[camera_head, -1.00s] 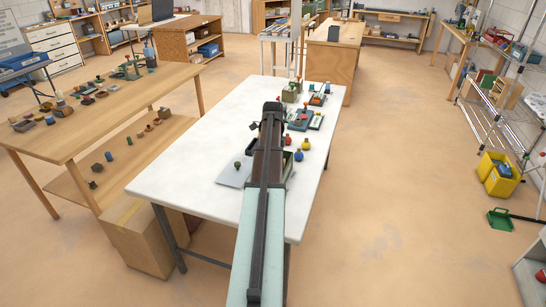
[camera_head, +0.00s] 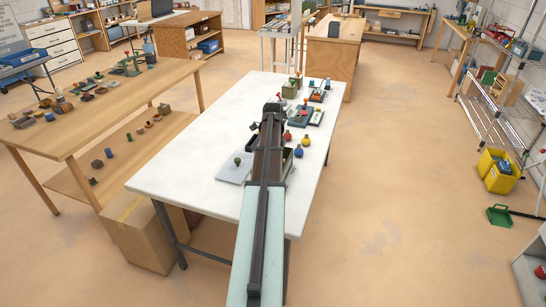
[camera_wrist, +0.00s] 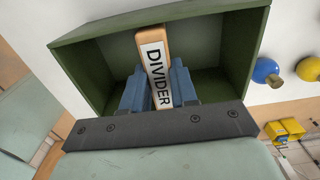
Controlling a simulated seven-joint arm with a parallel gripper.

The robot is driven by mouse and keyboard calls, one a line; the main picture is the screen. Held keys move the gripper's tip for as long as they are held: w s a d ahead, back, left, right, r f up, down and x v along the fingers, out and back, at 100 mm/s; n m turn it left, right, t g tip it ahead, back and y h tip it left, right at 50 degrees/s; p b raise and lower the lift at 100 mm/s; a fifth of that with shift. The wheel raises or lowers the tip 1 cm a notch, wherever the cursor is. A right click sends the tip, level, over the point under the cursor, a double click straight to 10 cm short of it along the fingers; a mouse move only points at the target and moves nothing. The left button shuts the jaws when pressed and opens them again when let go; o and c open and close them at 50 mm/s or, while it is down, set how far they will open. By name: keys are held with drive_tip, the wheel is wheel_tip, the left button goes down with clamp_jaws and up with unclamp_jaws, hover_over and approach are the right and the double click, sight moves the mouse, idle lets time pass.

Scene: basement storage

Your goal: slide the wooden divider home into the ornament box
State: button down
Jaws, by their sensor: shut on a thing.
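In the wrist view the wooden divider (camera_wrist: 153,48), with a white label reading DIVIDER, stands between the two blue fingers of my gripper (camera_wrist: 158,88). The gripper is shut on it. The green ornament box (camera_wrist: 85,50) is open toward the camera, and the divider is seen against its inside, near the middle. The fingers hide the divider's lower sides, and I cannot tell how deep it sits. In the head view my arm covers most of the box; a bit of its green wall (camera_head: 289,163) shows to the right of the arm.
Red and blue ornaments (camera_head: 298,153) stand right of the box on the white table (camera_head: 190,170). A grey plate (camera_head: 232,172) with a small green-topped item lies left of my arm. Trays (camera_head: 306,115) and a box stand farther back. The table's left part is clear.

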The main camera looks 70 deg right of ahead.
drive_tip(key=shift+f, duration=0.85)
drive_tip(key=c, duration=0.8)
unclamp_jaws()
drive_tip(key=shift+r, duration=0.1)
wheel_tip(320, 180, up, 14)
idle(0.7)
